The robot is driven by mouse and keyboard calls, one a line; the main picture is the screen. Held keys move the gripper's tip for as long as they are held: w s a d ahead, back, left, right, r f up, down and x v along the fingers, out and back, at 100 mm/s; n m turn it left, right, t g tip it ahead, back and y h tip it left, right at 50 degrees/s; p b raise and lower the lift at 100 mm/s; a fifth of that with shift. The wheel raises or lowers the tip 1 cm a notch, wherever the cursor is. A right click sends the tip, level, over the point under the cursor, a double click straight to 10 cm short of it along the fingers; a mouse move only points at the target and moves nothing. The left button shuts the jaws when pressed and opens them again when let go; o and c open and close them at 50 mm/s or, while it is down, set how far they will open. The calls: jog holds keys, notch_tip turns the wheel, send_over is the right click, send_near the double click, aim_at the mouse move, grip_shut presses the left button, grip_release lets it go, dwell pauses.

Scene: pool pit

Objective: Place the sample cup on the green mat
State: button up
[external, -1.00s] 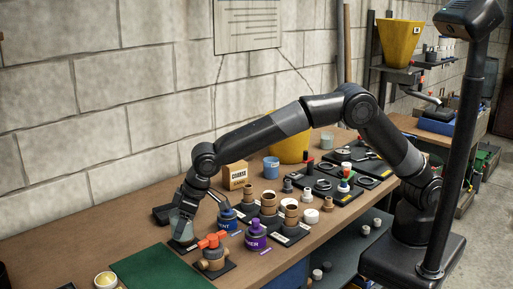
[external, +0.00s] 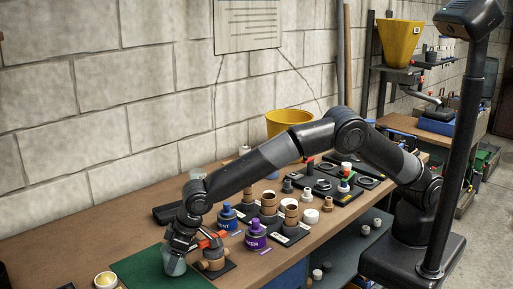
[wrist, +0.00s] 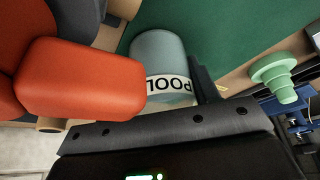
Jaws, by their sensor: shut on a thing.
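The sample cup (external: 174,265), grey-blue with a "POOL" label, is between the jaws of my gripper (external: 178,248). It is at the right part of the green mat (external: 140,268) in the external view. Whether its base touches the mat or hangs just above it, I cannot tell. In the wrist view the cup (wrist: 160,55) shows against the green mat (wrist: 235,30), near its edge. My gripper is shut on the cup; the fingers partly hide its upper end.
An orange-handled brass valve (external: 214,255) stands close to the right of my gripper; its orange handle (wrist: 80,78) looms large in the wrist view. A purple-capped bottle (external: 256,236) and a blue-capped bottle (external: 227,217) stand beyond. A small yellow-filled cup (external: 106,280) sits left of the mat.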

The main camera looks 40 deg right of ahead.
jog(key=shift+f, duration=0.1)
jog(key=o, duration=1.1)
